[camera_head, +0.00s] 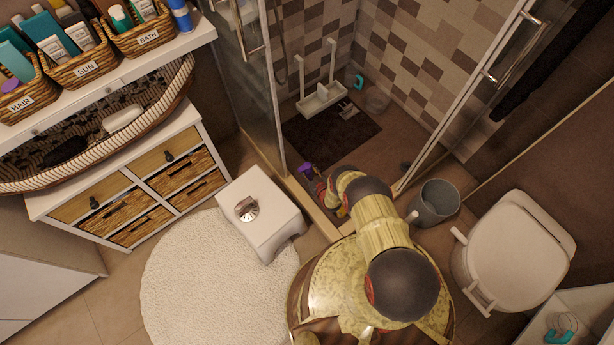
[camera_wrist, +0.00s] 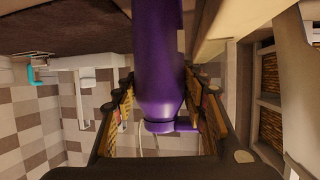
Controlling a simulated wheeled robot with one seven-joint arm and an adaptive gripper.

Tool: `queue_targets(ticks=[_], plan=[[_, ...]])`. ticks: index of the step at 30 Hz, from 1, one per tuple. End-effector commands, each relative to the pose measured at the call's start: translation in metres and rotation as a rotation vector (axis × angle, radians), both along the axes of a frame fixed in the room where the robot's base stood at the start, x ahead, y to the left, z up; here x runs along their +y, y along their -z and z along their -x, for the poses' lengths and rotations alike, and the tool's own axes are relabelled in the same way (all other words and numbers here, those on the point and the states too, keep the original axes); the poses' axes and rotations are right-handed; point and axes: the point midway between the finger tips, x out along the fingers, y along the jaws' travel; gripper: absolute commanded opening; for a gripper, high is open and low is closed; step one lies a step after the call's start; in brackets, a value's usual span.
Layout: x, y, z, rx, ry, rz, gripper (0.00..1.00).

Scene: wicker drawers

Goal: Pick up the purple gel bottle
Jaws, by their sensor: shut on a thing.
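The purple gel bottle (camera_wrist: 158,70) is between the two fingers of my gripper (camera_wrist: 160,92) in the wrist view. Its body runs up out of the top of that view, and its narrower neck and purple cap point toward the palm. My gripper is shut on it. In the head view the purple bottle (camera_head: 306,169) shows as a small patch at the end of my gripper (camera_head: 318,186), at the shower entrance. My arm hides part of the gripper there. Whether the bottle touches the floor is not clear.
A dark mat (camera_head: 332,134) and a white caddy (camera_head: 321,98) are in the shower. The glass door (camera_head: 246,85) stands left of my gripper. A white stool (camera_head: 262,212), grey bin (camera_head: 434,203) and toilet (camera_head: 517,250) are nearby. The round rug (camera_head: 205,275) has free room.

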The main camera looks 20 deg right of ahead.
Motion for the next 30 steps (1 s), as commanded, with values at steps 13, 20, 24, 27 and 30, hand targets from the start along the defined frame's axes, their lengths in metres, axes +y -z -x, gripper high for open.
queue_targets(ticks=[13, 20, 24, 27, 30], plan=[[0.0, 0.0001, 0.0, 0.0, 0.0, 0.0, 0.12], [0.0, 0.0001, 0.0, 0.0, 0.0, 0.0, 0.0], [-0.0001, -0.0004, -0.0005, -0.001, 0.0, 0.0, 0.0], [-0.0001, -0.0003, -0.0005, -0.001, 0.0, 0.0, 0.0], [-0.0002, -0.0028, -0.0007, -0.001, 0.0, 0.0, 0.0]])
